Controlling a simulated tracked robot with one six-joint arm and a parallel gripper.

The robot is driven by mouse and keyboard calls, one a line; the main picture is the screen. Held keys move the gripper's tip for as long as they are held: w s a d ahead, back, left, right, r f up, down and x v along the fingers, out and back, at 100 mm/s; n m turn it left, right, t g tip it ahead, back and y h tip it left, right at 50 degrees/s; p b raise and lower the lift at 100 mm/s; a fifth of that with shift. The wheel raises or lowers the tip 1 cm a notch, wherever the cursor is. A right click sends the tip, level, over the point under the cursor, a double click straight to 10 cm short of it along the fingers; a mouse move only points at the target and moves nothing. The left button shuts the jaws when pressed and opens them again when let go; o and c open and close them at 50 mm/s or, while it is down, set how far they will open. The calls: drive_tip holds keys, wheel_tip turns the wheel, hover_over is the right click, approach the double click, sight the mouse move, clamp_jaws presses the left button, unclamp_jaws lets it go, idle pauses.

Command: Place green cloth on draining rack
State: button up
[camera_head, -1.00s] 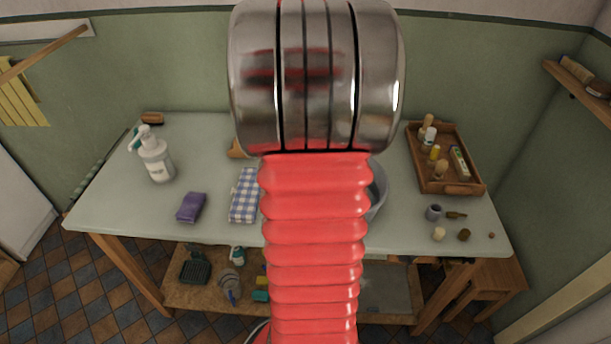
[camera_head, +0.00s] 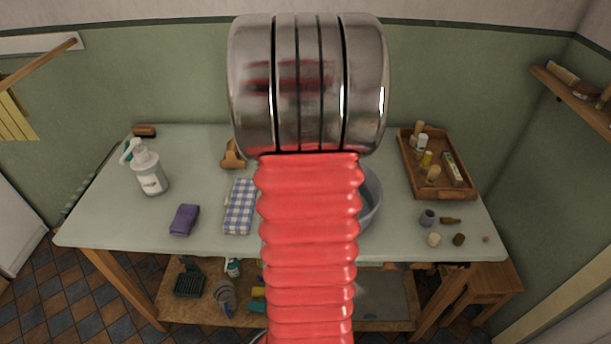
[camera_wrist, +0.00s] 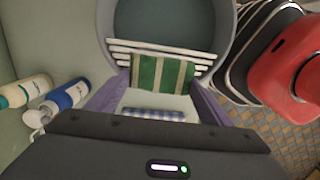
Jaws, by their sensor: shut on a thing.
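The green cloth (camera_wrist: 162,73), with pale stripes, lies between the purple fingertips of my gripper (camera_wrist: 160,76) in the wrist view. My gripper is shut on it. White slats, which look like the draining rack (camera_wrist: 120,48), show behind the cloth and to both sides of it. The cloth overlaps the slats in the picture; I cannot tell whether it touches them. In the head view my red arm hides the gripper, the green cloth and the rack.
A grey-blue basin (camera_wrist: 228,20) stands just beyond the slats; its edge shows right of my arm (camera_head: 372,199). A wooden tray (camera_head: 463,191) is at the right.

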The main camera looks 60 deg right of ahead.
drive_tip(key=shift+f, duration=0.2)
drive_tip(key=shift+f, duration=1.85)
drive_tip(key=o, duration=1)
drive_tip(key=shift+f, duration=0.1)
drive_tip(key=r, duration=1.2)
drive_tip(key=shift+w+a+r, duration=0.15)
drive_tip(key=shift+w, duration=0.15)
drive_tip(key=shift+w+a, duration=0.1)
